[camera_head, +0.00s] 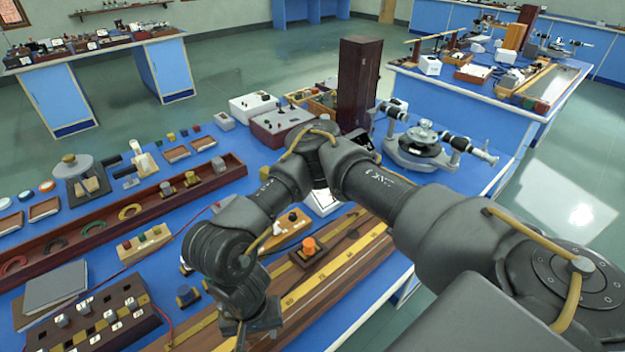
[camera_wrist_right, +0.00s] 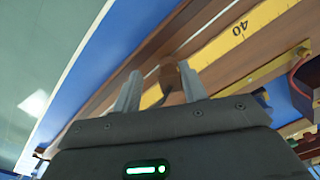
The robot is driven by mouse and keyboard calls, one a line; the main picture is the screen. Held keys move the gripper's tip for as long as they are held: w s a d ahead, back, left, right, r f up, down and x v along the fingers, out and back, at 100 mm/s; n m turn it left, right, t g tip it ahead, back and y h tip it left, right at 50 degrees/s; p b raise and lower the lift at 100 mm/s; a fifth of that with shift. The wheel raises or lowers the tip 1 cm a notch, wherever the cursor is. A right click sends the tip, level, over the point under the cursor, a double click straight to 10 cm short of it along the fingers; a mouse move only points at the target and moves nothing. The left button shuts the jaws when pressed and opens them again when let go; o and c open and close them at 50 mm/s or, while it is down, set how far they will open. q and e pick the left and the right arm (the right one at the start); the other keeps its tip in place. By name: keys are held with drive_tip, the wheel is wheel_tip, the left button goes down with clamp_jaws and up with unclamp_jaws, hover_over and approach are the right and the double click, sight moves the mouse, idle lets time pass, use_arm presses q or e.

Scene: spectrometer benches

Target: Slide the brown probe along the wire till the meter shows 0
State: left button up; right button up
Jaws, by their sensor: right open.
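My right gripper (camera_head: 257,338) hangs low over the front of the wooden wire board (camera_head: 350,262) in the head view. In the wrist view the right gripper (camera_wrist_right: 160,74) is open, its two pale fingers apart. A brown rounded piece (camera_wrist_right: 171,78), which looks like the probe, shows between the fingers; I cannot tell whether they touch it. A yellow scale (camera_wrist_right: 238,32) marked 40 runs beside it. In the head view the probe is not clearly seen, my arm covering part of the board. A white-faced instrument (camera_head: 322,203), perhaps the meter, is partly hidden, its reading unreadable. My left gripper is not in view.
An orange-knobbed block (camera_head: 308,247) sits on the board. A plug box (camera_head: 85,322) and long dark tray (camera_head: 75,240) lie left. A tall brown box (camera_head: 358,82) and a spectrometer (camera_head: 420,145) stand behind my arm. Open floor lies right of the bench.

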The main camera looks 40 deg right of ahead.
wheel_tip(320, 180, up, 10)
drive_tip(key=b, duration=0.1)
drive_tip(key=shift+r+b, duration=0.25)
drive_tip(key=shift+b, duration=0.1)
